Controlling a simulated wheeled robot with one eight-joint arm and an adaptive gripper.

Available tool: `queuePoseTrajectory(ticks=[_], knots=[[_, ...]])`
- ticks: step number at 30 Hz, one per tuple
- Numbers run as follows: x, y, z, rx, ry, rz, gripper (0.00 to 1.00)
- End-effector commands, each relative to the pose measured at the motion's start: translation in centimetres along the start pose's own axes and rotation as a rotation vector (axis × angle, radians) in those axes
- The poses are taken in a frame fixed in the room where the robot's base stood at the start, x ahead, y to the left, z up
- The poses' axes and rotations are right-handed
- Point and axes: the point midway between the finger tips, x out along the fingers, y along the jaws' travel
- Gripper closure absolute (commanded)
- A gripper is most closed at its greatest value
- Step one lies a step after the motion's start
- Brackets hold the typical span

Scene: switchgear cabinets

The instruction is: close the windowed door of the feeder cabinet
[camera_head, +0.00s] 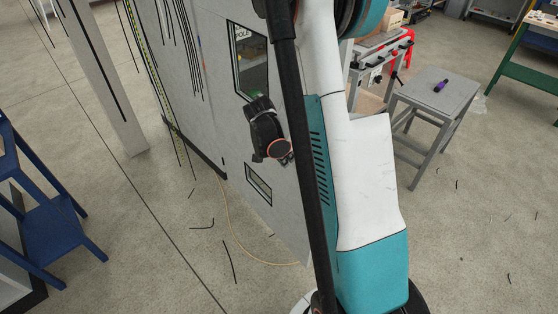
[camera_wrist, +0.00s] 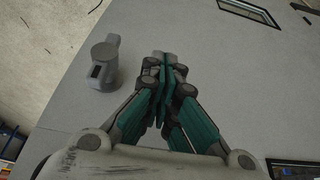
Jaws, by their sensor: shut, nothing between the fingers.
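The grey windowed door (camera_head: 232,150) is in the middle of the head view, with a black-framed window (camera_head: 250,62) high up and a smaller one (camera_head: 258,184) lower down. It reaches past the end of the dark cabinet plinth, over open floor, so it stands open. In the wrist view the pale door face (camera_wrist: 225,75) fills most of the picture. A grey handle (camera_wrist: 104,62) with a round end sits on it, left of my gripper (camera_wrist: 163,62). My gripper's teal fingers are closed together and empty, apart from the handle. Whether they touch the door, I cannot tell.
My arm hides the door's right part in the head view. A grey stool (camera_head: 437,95) with a purple object on top stands at right. Blue step-like furniture (camera_head: 45,215) is at left. Floor is open below the door, with a thin yellow line (camera_head: 240,245).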

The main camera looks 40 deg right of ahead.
Motion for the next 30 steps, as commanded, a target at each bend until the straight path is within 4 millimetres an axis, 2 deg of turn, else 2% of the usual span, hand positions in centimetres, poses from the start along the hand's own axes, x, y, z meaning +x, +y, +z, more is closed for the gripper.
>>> queuePoseTrajectory(ticks=[6, 23, 26, 30], knots=[[0.7, 0.1, -1.8, 0.001, 0.001, 0.0, 1.0], [0.9, 0.1, -2.7, -0.008, 0.001, -0.002, 1.0], [1.4, 0.2, -3.9, -0.021, 0.002, -0.008, 1.0], [2.6, 0.2, -6.8, -0.059, 0.001, -0.024, 1.0]])
